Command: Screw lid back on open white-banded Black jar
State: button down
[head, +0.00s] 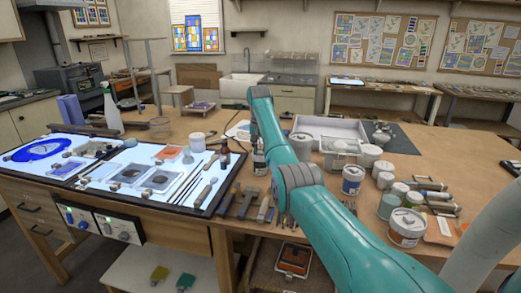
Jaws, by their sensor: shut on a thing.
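My teal arm reaches across the bench from the lower right and hides part of it. My gripper does not show; the arm may cover it. A small dark container with a pale band (259,157) stands just left of the arm. It is too small to tell whether it is the Black jar or whether it is open. A jar with a blue band (352,181) and a larger jar with an orange-red band (407,229) stand right of the arm. I cannot make out a loose lid.
A lit panel (150,205) with brushes, glass pieces and a white jar (197,142) covers the left of the bench. Hand tools (240,203) lie in front of it. Several pale jars (384,178) crowd the right side. A white tray (330,128) stands behind them.

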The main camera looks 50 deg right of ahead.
jog(key=shift+s+a+f, duration=0.15)
jog(key=shift+f, duration=0.7)
jog(key=m+g, duration=0.1)
jog(key=m, duration=0.9)
jog(key=shift+f+g, duration=0.1)
jog(key=shift+g, duration=0.3)
jog(key=c, duration=1.1)
grip_release()
jog(key=shift+c, duration=0.2)
jog(key=shift+o, duration=1.2)
jog(key=shift+f, duration=0.15)
